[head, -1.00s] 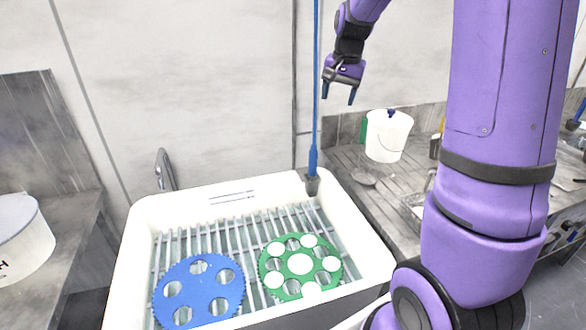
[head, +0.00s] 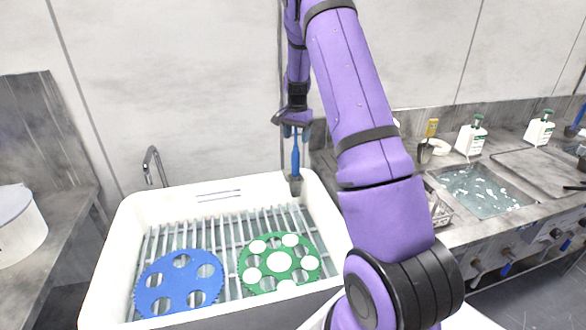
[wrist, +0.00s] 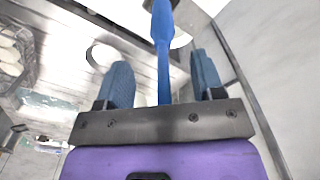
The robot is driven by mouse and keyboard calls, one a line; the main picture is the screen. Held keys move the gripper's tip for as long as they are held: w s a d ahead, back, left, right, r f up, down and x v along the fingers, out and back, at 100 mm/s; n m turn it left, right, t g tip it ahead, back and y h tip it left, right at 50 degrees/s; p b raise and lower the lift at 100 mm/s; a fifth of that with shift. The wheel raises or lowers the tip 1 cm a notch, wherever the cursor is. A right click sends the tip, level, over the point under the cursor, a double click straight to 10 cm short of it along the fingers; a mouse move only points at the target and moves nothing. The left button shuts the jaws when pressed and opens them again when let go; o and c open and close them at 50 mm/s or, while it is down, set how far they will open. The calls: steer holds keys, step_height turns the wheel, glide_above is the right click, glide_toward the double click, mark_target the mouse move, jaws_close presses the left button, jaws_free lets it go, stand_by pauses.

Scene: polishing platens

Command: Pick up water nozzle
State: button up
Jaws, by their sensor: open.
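The water nozzle (head: 295,165) is a blue rod with a dark grey head, hanging at the back right corner of the white sink. In the wrist view the blue nozzle (wrist: 162,40) runs between the two blue fingers of my gripper (wrist: 160,80). My gripper (head: 294,130) is at the upper part of the nozzle in the head view. The fingers stand apart with gaps on both sides of the rod, so it is open around the nozzle and not closed on it. The nozzle's upper part is partly hidden by my gripper and arm.
The white sink (head: 118,250) has a rack holding a blue disc (head: 180,283) and a green disc (head: 279,261). A tap (head: 154,165) stands behind it. A metal counter at right holds bottles (head: 470,138) and a basin of water (head: 482,192). A wall is close behind.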

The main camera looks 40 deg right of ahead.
mark_target(296, 157)
step_height(296, 157, down, 9)
steer(key=shift+w+f, duration=0.15)
steer(key=c, duration=1)
